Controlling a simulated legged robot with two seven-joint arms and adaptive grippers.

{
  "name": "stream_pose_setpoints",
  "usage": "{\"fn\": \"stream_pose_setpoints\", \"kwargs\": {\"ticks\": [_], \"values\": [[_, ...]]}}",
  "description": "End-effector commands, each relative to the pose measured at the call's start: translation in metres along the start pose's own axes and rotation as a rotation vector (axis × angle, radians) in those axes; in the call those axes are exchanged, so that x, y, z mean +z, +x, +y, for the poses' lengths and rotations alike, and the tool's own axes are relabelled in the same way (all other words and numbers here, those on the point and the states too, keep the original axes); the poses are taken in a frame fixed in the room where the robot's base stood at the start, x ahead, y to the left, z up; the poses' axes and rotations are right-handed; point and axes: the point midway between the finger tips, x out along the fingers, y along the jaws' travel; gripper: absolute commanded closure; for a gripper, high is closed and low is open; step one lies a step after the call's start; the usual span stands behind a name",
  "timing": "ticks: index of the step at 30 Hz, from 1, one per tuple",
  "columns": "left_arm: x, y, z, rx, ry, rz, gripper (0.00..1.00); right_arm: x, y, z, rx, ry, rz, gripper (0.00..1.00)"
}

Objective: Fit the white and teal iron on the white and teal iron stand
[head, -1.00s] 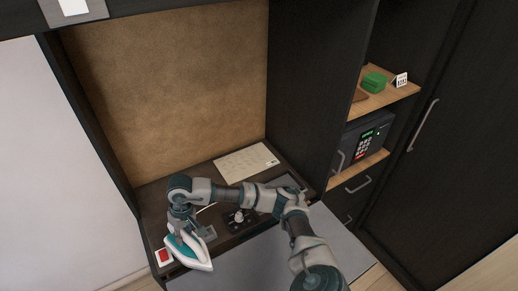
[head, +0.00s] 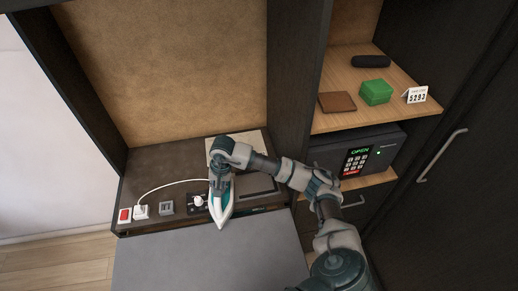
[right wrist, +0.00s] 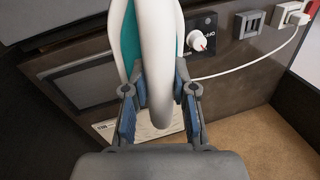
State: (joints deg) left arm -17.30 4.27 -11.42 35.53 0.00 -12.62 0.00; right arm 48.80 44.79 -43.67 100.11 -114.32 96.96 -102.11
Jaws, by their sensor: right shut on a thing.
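The white and teal iron (head: 223,203) hangs from my right gripper (head: 224,178), near the front edge of the dark desk, just right of the knob panel. In the head view its pointed end is toward the bottom of the picture. In the right wrist view the iron (right wrist: 145,30) rises between the two fingers of my right gripper (right wrist: 160,92), which are shut on its pale handle. I cannot make out the white and teal iron stand in either view. My left gripper is not in view.
A knob panel (head: 198,201), a grey socket (head: 166,208), a white plug with a cord (head: 141,211) and a red switch (head: 125,214) line the desk's front. Shelves at right hold a green box (head: 376,92) and a safe (head: 357,152). A grey surface (head: 205,265) lies in front.

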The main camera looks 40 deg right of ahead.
Motion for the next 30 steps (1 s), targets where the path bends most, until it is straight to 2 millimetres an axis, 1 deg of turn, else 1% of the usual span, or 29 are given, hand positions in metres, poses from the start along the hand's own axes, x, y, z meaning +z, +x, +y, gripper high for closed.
{"fn": "stream_pose_setpoints", "kwargs": {"ticks": [1, 5, 6, 8, 9, 12, 15, 18, 21, 23, 24, 27, 30], "values": [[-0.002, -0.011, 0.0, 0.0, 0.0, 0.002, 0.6, -0.012, -0.01, 0.003, -0.003, 0.11, 0.025, 1.0], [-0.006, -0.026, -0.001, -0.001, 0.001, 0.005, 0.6, -0.044, -0.021, 0.023, -0.001, 0.433, 0.092, 1.0], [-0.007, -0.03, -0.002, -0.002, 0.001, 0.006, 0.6, -0.054, -0.024, 0.031, -0.002, 0.534, 0.114, 1.0], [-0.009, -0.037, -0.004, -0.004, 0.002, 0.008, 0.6, -0.07, -0.029, 0.045, -0.003, 0.683, 0.143, 1.0], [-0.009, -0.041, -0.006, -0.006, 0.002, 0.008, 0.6, -0.08, -0.032, 0.056, -0.004, 0.777, 0.159, 1.0], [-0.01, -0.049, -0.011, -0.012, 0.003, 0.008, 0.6, -0.103, -0.037, 0.082, -0.007, 0.983, 0.193, 1.0], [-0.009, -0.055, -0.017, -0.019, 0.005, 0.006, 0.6, -0.122, -0.041, 0.105, -0.008, 1.144, 0.22, 1.0], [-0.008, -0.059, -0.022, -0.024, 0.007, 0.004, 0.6, -0.134, -0.042, 0.121, -0.01, 1.256, 0.235, 1.0], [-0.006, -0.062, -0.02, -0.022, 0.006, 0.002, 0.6, -0.142, -0.044, 0.13, -0.01, 1.333, 0.249, 1.0], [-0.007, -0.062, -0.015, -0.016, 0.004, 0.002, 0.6, -0.144, -0.045, 0.133, -0.009, 1.361, 0.255, 1.0], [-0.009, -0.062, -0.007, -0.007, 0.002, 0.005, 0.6, -0.144, -0.045, 0.133, -0.009, 1.376, 0.258, 1.0], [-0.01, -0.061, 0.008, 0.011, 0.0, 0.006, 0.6, -0.144, -0.045, 0.132, -0.007, 1.392, 0.266, 1.0], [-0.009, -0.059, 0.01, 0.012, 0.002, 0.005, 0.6, -0.144, -0.042, 0.132, -0.006, 1.393, 0.266, 1.0]]}}
